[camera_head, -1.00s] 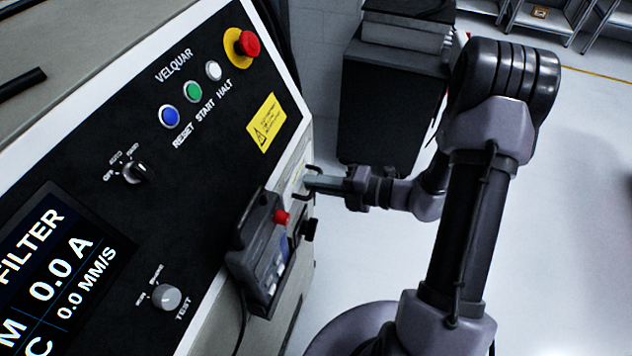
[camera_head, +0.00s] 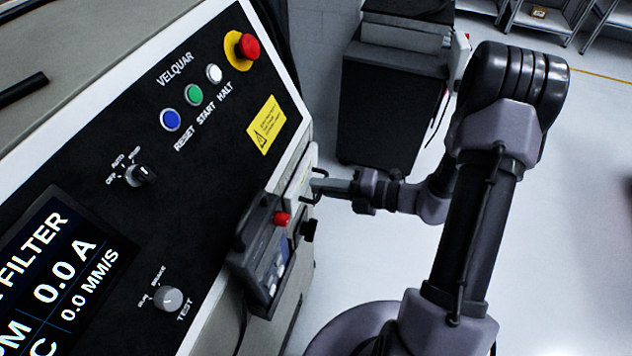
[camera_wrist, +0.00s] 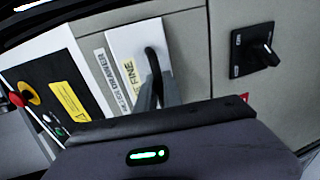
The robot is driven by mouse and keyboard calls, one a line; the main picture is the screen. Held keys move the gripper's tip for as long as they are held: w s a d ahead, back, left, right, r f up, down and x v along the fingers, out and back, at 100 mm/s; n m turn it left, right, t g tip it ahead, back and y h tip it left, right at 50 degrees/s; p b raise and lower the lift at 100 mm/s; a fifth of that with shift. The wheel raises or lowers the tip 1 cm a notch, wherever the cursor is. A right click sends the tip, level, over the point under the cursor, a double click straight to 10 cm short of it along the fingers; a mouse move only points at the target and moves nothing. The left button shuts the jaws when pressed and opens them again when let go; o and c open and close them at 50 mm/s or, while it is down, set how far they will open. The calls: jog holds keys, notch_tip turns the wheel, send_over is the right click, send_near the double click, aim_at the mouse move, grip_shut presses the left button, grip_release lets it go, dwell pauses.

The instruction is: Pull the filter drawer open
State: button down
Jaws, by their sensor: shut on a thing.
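The filter drawer (camera_wrist: 127,43) shows in the wrist view as a pale front with a "FINE" label. In the head view its pale edge (camera_head: 313,160) stands slightly out from the machine's side. A dark bar handle (camera_wrist: 152,62) is fixed to its front. The handle also shows in the head view (camera_head: 316,198). My gripper (camera_head: 324,185) is shut on the handle, and its fingers (camera_wrist: 158,90) partly cover the handle's lower part in the wrist view.
A pendant with a red button (camera_head: 265,255) hangs on the machine close below my gripper. A rotary switch (camera_wrist: 262,53) is right of the drawer in the wrist view. A dark cabinet (camera_head: 385,115) stands behind my arm. Open floor (camera_head: 570,200) lies to the right.

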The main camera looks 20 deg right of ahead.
jog(key=f+p+v, duration=0.3)
jog(key=v, duration=1)
jog(key=shift+s+d+p, duration=0.4)
jog(key=shift+d, duration=0.15)
jog(key=shift+r, duration=0.15)
jog(key=c, duration=1.5)
grip_release()
jog(key=p+v, duration=0.2)
jog(key=v, duration=1.5)
jog(key=shift+s+d+r, duration=0.1)
jog(key=shift+d, duration=0.1)
